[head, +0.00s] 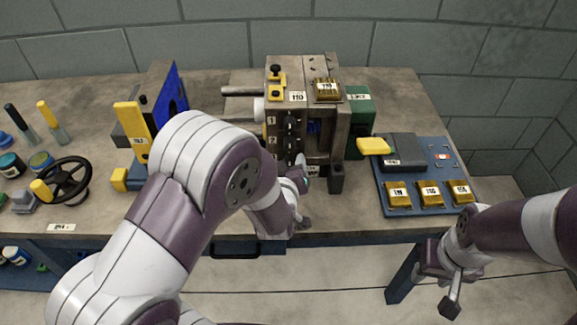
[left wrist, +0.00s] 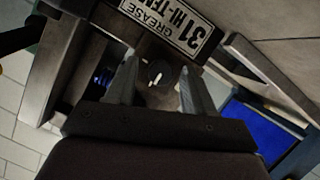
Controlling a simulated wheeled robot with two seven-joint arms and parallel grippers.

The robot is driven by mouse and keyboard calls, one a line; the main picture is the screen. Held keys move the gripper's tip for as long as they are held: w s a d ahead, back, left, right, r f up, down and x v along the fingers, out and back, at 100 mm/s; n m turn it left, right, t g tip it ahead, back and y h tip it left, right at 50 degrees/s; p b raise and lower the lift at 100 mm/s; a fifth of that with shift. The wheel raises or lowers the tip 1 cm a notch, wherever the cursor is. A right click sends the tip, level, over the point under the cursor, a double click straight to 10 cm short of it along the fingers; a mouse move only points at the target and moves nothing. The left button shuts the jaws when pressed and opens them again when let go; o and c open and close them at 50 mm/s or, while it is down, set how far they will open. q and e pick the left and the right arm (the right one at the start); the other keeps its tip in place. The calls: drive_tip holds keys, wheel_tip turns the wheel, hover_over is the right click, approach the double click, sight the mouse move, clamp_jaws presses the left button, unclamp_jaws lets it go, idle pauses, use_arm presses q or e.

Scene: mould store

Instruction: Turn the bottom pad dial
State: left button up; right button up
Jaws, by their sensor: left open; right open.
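A small black dial (left wrist: 157,73) with a white pointer mark shows in the left wrist view, on a brownish plate below a label. I cannot tell for sure that it is the bottom pad dial. My left gripper (left wrist: 157,88) is open, with one finger on each side of this dial; contact cannot be told. In the head view my left gripper (head: 301,178) is low at the front of the mould machine (head: 325,135), below several dark knobs (head: 291,140) in a column numbered 1 and 2. My arm partly hides this spot. My right gripper (head: 450,285) is open and empty, off the bench's front edge.
A label (left wrist: 170,25) reading GREASE 31 HI-TEMP lies close beyond the left fingers. A blue tray (head: 415,205) with brass blocks stands right of the machine. A black handwheel (head: 68,180) and a yellow-handled stand with a blue plate (head: 172,90) are to the left.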

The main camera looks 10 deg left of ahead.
use_arm(q)
clamp_jaws()
